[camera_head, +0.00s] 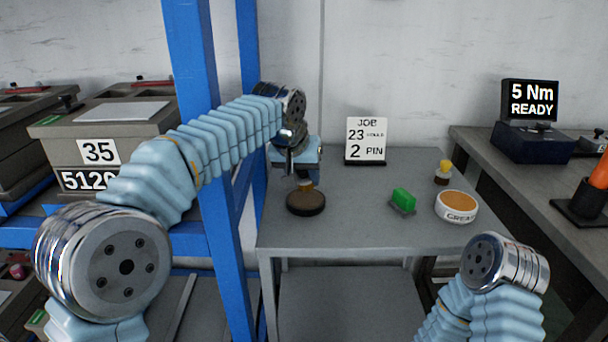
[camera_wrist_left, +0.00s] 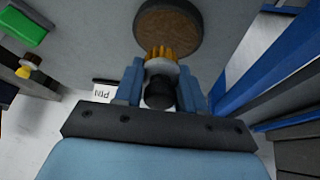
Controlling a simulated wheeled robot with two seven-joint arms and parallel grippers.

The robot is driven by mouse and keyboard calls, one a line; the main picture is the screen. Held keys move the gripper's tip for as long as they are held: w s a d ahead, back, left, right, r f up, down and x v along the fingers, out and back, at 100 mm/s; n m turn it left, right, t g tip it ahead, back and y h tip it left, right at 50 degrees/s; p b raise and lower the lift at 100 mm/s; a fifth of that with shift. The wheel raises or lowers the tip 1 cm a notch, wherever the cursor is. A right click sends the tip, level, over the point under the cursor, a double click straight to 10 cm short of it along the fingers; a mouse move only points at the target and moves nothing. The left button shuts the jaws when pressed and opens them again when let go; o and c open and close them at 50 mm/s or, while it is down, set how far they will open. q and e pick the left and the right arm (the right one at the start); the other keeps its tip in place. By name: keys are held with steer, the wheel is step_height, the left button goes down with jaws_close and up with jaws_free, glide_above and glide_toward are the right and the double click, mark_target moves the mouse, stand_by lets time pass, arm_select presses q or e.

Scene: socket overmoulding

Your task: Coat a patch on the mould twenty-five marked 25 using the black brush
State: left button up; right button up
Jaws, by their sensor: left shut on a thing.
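My left gripper (camera_head: 304,181) is shut on a brush with a black handle (camera_wrist_left: 158,92), a pale collar and orange-yellow bristles (camera_wrist_left: 162,54). In the head view the bristles (camera_head: 305,186) point down at a dark round dish with a brown top (camera_head: 306,203) on the grey table. In the left wrist view the bristle tips are at the near rim of this dish (camera_wrist_left: 168,27); I cannot tell whether they touch it. My right arm shows at the lower right, but its gripper is out of view. No mould marked 25 shows.
A mould marked 35 (camera_head: 99,151) stands on the left rack. A blue post (camera_head: 212,200) rises beside my left arm. The table also holds a job card (camera_head: 366,139), a green block (camera_head: 403,199), a grease tin (camera_head: 457,215) and a small yellow-topped item (camera_head: 443,173). The table's front middle is clear.

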arm_select(q)
steer(key=shift+r, duration=2.15)
